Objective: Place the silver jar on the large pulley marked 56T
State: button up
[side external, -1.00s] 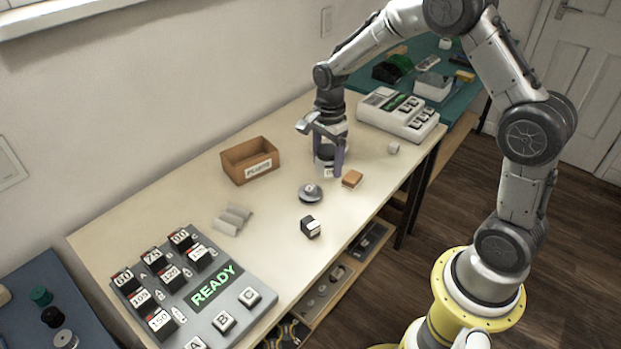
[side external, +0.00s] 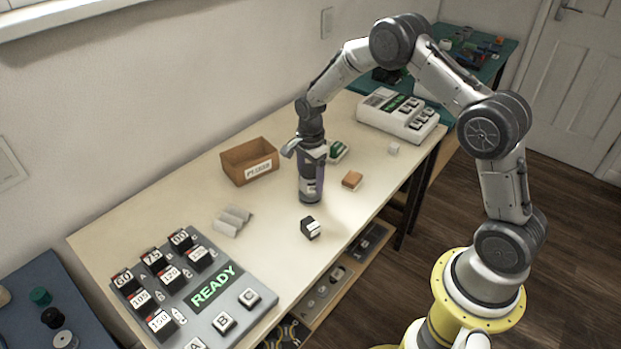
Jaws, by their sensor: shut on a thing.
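My gripper (side external: 311,172) points straight down over the middle of the table, with its fingers closed around the silver jar (side external: 311,187). Only a pale labelled part of the jar shows between the fingers, and the label is too small to read. The jar is upright and low, at the spot where a round grey pulley stood in the earlier view. The pulley is now hidden behind or under the gripper and jar, so its 56T marking cannot be read. I cannot tell whether the jar touches it.
Near the gripper are an open brown box (side external: 236,163), a green-and-white block (side external: 337,151), an orange-topped block (side external: 352,180), a black-and-white cube (side external: 310,228) and grey curved blocks (side external: 232,221). A keyed panel reading READY (side external: 232,314) lies front left; a white device (side external: 388,120) stands behind.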

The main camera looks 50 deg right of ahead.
jog(key=o, duration=1.5)
jog(key=shift+f, duration=0.15)
jog(key=shift+c, duration=0.2)
